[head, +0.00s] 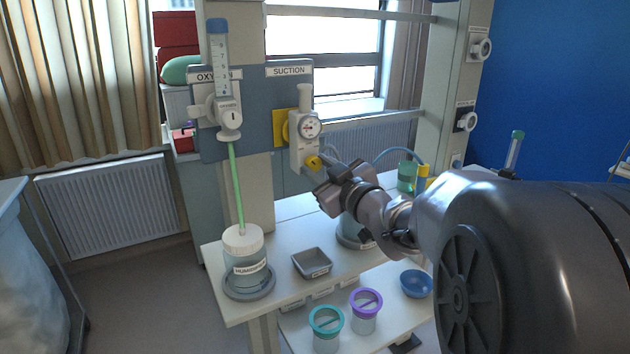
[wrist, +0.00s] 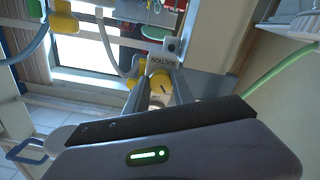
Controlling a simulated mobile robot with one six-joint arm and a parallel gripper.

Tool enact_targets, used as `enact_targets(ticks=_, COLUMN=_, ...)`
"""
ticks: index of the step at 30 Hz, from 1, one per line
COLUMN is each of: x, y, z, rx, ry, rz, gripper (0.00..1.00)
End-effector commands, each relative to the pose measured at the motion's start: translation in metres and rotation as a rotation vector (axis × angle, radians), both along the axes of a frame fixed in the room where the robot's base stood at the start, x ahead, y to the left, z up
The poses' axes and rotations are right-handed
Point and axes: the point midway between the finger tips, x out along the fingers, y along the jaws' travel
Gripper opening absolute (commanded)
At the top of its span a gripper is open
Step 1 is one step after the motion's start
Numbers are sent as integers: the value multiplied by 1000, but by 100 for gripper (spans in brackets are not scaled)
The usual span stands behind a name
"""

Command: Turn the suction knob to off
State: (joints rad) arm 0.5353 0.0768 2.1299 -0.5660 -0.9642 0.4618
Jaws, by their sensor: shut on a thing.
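The suction unit (head: 300,150) is a white block with a round gauge (head: 308,126), mounted below a SUCTION sign (head: 289,71) on the wall panel. Its yellow knob (head: 314,162) sits low on its front. My gripper (head: 322,164) reaches in from the right and is shut on this knob. In the wrist view the knob (wrist: 160,86) lies between the two fingers, with a dark mark on its face. The fingers partly cover its sides. I cannot read the knob's setting.
The oxygen flowmeter (head: 229,110) hangs left of the suction unit, with a green tube down to the humidifier jar (head: 243,250). A grey tray (head: 312,263) lies on the white counter. Lidded jars (head: 326,322) and a blue bowl (head: 416,283) stand on the lower shelf.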

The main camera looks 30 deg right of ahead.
Motion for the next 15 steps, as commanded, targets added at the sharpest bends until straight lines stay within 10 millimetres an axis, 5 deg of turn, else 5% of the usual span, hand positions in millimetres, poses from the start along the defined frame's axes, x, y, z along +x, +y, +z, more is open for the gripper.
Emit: enact_targets(ticks=15, x=0, y=-1, z=-1, rx=-316, ry=-11, rz=0, gripper=0)
